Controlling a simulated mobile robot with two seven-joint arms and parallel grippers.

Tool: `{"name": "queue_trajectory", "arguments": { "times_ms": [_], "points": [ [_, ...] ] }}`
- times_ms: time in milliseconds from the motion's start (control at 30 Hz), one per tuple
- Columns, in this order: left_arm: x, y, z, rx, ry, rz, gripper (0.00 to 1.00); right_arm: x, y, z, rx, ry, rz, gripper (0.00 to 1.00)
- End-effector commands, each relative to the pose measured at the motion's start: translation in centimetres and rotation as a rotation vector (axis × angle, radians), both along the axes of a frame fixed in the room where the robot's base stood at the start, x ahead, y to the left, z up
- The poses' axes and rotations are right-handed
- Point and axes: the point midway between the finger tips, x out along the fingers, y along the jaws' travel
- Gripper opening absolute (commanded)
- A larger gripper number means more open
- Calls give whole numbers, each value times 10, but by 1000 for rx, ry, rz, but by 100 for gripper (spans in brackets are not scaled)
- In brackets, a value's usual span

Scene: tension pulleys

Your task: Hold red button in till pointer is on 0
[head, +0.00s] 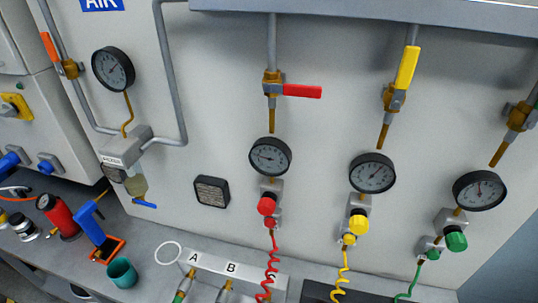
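A round red knob (267,206) sits on a grey fitting on the wall panel in the head view. A smaller red button-like part (273,223) is just below it. A black-rimmed gauge (270,157) is directly above. Its pointer is too small to read for certain; it seems to lie toward the left of the dial. A red coiled hose (270,260) hangs from below the red parts. A brass valve with a level red lever (301,91) is on the pipe above the gauge. Neither of my grippers is in view.
Yellow (358,224) and green (456,240) knobs with gauges are to the right. A labelled rack (208,262) stands below on the bench. A teal cup (122,273), blue-handled tool (91,228) and red cylinder (58,216) are at lower left. The panel front is unobstructed.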

Motion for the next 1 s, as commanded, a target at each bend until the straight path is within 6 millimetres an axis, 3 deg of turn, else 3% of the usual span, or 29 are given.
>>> {"name": "queue_trajectory", "arguments": {
  "times_ms": [100,533,1000],
  "points": [
    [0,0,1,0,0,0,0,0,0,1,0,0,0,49],
    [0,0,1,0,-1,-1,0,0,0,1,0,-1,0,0],
    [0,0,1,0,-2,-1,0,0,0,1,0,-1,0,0]
  ]
}}
